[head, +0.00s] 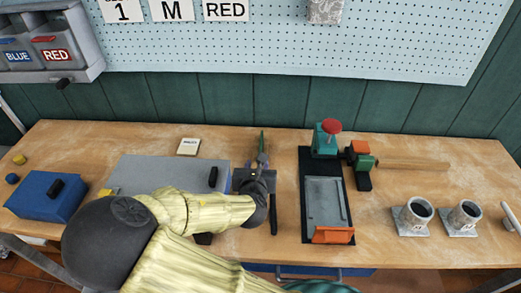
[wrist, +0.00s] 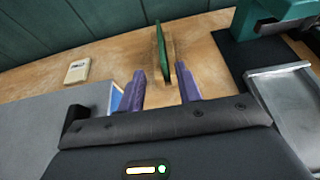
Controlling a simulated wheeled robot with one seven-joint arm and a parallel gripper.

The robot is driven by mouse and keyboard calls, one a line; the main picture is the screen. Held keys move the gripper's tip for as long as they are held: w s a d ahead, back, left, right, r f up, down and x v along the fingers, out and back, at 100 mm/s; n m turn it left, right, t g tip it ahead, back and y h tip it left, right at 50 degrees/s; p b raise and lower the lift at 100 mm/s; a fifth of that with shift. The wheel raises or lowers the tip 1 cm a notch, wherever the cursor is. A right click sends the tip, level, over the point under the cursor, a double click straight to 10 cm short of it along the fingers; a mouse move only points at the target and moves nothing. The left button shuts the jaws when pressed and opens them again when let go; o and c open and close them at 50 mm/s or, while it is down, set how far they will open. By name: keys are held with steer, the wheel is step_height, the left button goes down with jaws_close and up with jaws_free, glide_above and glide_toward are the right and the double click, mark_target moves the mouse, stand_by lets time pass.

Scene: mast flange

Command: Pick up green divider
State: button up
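The green divider (wrist: 162,48) is a thin upright panel seen nearly edge-on in the wrist view, standing beside or in a small wooden piece (wrist: 172,52). In the head view its thin green edge (head: 262,138) shows just beyond my gripper (head: 262,162), which hides its lower part. In the wrist view the two purple fingers of my gripper (wrist: 160,74) are apart with nothing between them. The divider is ahead of the fingertips, roughly in line with the gap. I cannot tell how its foot is held.
A grey case (head: 140,172) lies left of my arm, with a cream label block (head: 189,146) behind it. Right are a black mat with a grey tray (head: 326,203), a green press (head: 325,138) and two grey cups (head: 414,212). A pegboard wall (head: 300,50) stands behind.

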mark_target(260, 149)
steer(key=x, duration=0.8)
steer(key=shift+f+p+x, duration=0.2)
steer(key=shift+x, duration=1.1)
steer(key=shift+f+p+x, duration=0.2)
steer(key=shift+f+x, duration=0.05)
steer(key=shift+x, duration=1.05)
steer(key=shift+s, duration=0.2)
jaws_close()
